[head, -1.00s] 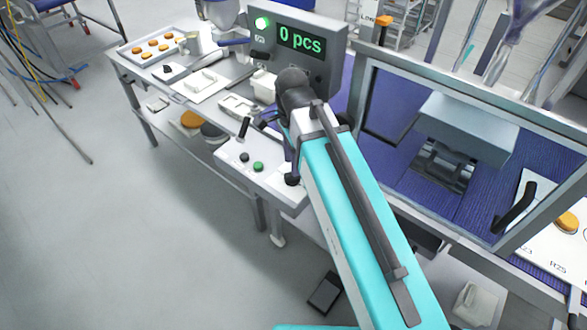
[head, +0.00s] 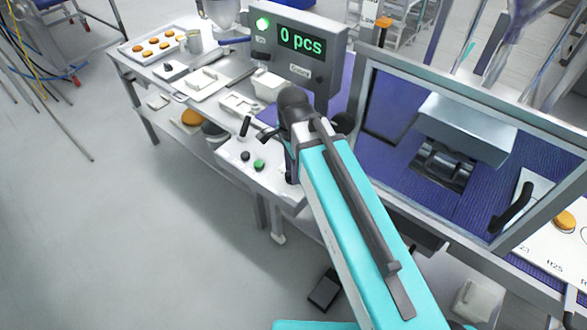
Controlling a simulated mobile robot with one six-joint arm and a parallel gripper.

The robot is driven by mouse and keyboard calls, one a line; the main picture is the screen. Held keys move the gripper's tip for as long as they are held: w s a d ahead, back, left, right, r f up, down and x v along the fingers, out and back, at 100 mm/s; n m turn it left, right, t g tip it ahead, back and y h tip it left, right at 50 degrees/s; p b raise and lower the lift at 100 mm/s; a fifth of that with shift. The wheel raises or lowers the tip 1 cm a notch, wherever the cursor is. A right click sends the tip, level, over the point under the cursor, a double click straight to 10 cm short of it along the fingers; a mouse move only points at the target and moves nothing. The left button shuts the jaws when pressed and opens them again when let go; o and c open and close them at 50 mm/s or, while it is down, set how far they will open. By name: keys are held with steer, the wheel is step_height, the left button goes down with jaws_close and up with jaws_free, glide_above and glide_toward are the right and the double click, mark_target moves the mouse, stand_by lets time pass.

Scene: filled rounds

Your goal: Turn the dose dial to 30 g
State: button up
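A grey control panel (head: 318,82) with a green display reading "0 pcs" (head: 301,43) stands at the back of the bench. It has a lit green lamp (head: 262,24), a dark control (head: 261,56) and small labels. A white control box (head: 272,181) at the bench front carries a black knob (head: 245,156), a green button (head: 259,166) and a lever (head: 244,127). I cannot tell which control is the dose dial; no "30 g" mark is readable. My gripper (head: 267,135) shows only as a small dark part left of my arm's end, above the box. Its fingers are mostly hidden.
A framed guard (head: 365,140) encloses a blue belt (head: 484,205) and press at right. A pedal (head: 325,291) lies on the floor.

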jaws_close()
steer(key=shift+n, duration=0.4)
steer(key=n, duration=0.5)
steer(key=shift+p, duration=0.3)
steer(key=n, duration=0.6)
steer(key=shift+o, duration=0.4)
jaws_free()
